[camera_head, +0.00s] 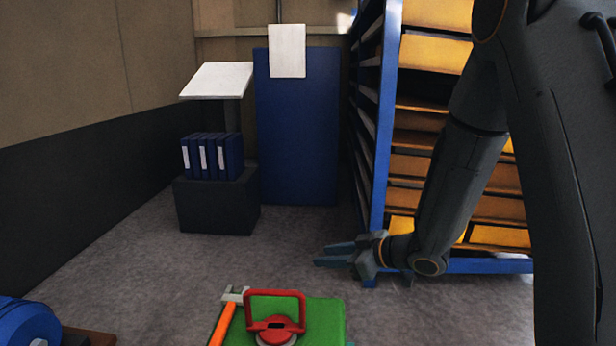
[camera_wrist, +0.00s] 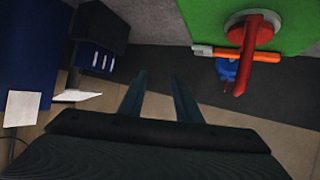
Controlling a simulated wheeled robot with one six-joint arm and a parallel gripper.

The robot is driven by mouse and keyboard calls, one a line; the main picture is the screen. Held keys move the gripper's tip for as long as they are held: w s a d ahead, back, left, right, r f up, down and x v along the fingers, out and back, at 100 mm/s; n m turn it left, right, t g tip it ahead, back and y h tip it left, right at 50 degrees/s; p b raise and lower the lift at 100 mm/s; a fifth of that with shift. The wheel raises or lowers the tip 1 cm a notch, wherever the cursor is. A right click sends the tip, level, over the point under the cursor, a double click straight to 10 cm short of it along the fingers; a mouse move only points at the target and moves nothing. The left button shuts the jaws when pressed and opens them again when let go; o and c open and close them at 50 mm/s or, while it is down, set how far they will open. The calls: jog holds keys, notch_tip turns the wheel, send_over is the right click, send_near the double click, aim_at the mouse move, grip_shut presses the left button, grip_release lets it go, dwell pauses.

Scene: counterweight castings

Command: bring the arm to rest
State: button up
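My gripper (camera_head: 322,256) hangs in the air at the end of my bent arm, to the right of the picture's middle in the head view. It points left, with its two fingers apart and nothing between them. The wrist view also shows both fingers of my gripper (camera_wrist: 158,82) spread, with bare floor and wall behind them. In the head view the gripper shows above and to the right of a green surface (camera_head: 326,322), apart from it.
A red-handled suction lifter (camera_head: 275,318) and an orange-handled tool (camera_head: 224,322) lie on the green surface. A blue rack with yellow-orange shelves (camera_head: 435,54) stands behind my arm. A dark box (camera_head: 215,205) bears blue binders (camera_head: 212,157).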

jog(key=s+d+r+m+g+h+p, duration=0.1)
jog(key=s+d+m+h, duration=0.3)
jog(key=d, duration=0.3)
jog(key=s+d+r+m+h+p, duration=0.2)
jog(key=s+d+m+h, duration=0.1)
jog(key=d+h, duration=0.4)
jog(key=s+r+m+g+p, duration=0.1)
jog(key=s+m+g, duration=0.4)
jog(key=s, duration=1.5)
jog(key=shift+r+g+y+p, duration=0.3)
jog(key=shift+r+g+y, duration=0.1)
jog(key=shift+r+g, duration=0.45)
jog(key=shift+d+f, duration=0.1)
jog(key=shift+d, duration=0.05)
